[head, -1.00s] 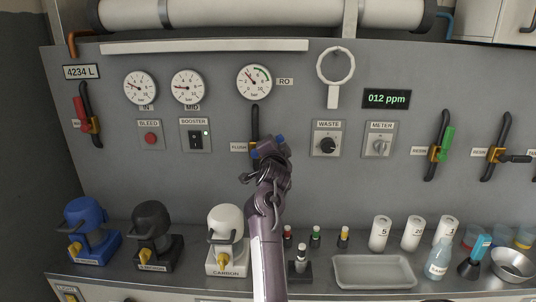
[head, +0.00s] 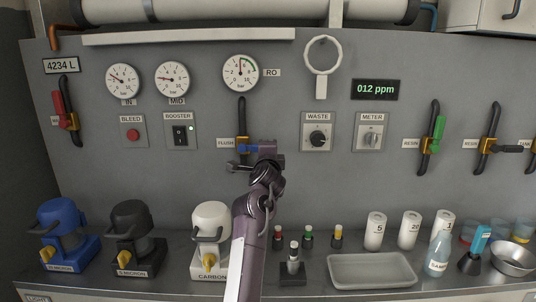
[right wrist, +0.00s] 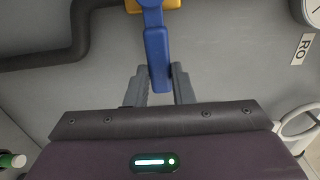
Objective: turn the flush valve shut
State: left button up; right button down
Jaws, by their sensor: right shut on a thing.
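The flush valve's blue handle (head: 249,149) lies about level, across the black upright pipe (head: 241,118) beside the FLUSH label (head: 226,142). Its brass-coloured body is partly hidden. My right gripper (head: 266,153) is at the handle's right end, in front of the panel. In the right wrist view the blue handle (right wrist: 157,48) runs from the orange-yellow valve body (right wrist: 168,5) down between the two grey fingers of my right gripper (right wrist: 160,82), which is shut on it. My left gripper is not in view.
Gauges, the BOOSTER switch (head: 180,135) and the WASTE knob (head: 317,138) surround the valve on the grey panel. Below, the counter holds a white carbon housing (head: 211,222), small bottles and a tray (head: 372,284).

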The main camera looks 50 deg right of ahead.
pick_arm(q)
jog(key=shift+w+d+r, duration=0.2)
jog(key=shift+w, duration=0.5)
pick_arm(e)
jog(key=shift+w+r, duration=0.1)
jog(key=shift+r, duration=0.15)
jog(key=c, duration=1.5)
grip_release()
jog(key=shift+w+f, duration=0.1)
jog(key=shift+o, duration=1.3)
jog(key=shift+w+f, duration=0.15)
jog(key=shift+f, duration=0.1)
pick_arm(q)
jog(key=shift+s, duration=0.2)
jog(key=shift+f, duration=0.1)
